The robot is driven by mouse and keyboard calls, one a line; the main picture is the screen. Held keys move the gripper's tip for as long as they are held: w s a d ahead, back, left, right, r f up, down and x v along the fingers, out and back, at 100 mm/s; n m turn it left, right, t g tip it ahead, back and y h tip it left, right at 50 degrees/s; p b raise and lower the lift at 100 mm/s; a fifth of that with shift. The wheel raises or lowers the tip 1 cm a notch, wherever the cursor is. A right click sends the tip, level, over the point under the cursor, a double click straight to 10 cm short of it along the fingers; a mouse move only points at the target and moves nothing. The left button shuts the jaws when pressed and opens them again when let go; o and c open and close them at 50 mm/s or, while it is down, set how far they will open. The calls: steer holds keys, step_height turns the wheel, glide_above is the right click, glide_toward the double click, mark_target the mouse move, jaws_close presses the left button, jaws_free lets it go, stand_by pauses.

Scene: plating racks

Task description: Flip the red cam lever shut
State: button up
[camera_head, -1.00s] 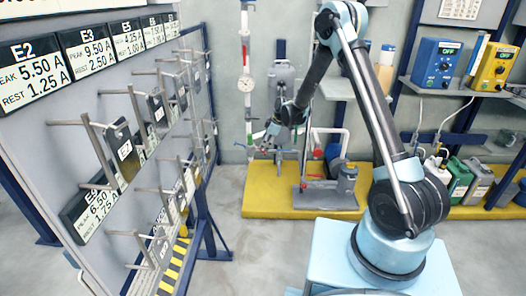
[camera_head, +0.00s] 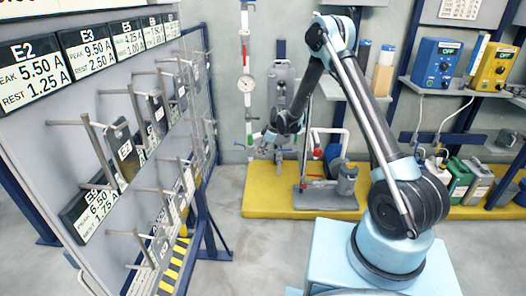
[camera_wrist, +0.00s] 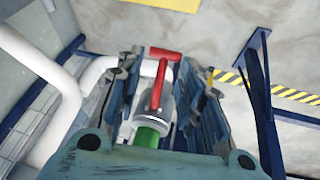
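In the wrist view, a red cam lever (camera_wrist: 160,82) stands out from a grey metal coupling (camera_wrist: 152,109), with a red crosspiece (camera_wrist: 165,53) at its far end. A green part (camera_wrist: 147,136) shows below the coupling. My gripper (camera_wrist: 163,82) is open, with one finger on each side of the lever and coupling. I cannot tell whether either finger touches them. In the head view, my gripper (camera_head: 265,146) is beside the vertical pipe near the back wall. The lever is too small and covered to make out there.
White pipes (camera_wrist: 65,100) run close on the left in the wrist view. A blue frame post (camera_wrist: 262,105) stands to the right. In the head view, a grey pump (camera_head: 347,178) stands on a yellow platform (camera_head: 270,204), and a labelled rack (camera_head: 75,155) fills the left.

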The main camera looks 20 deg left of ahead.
steer(key=shift+c, duration=0.5)
steer(key=shift+w+f+y, duration=0.1)
steer(key=shift+f+y, duration=0.15)
steer(key=shift+y, duration=0.45)
steer(key=o, duration=1)
steer(key=shift+o, duration=0.2)
steer(key=w+v, duration=0.1)
steer(key=v, duration=1.1)
steer(key=shift+s, duration=0.4)
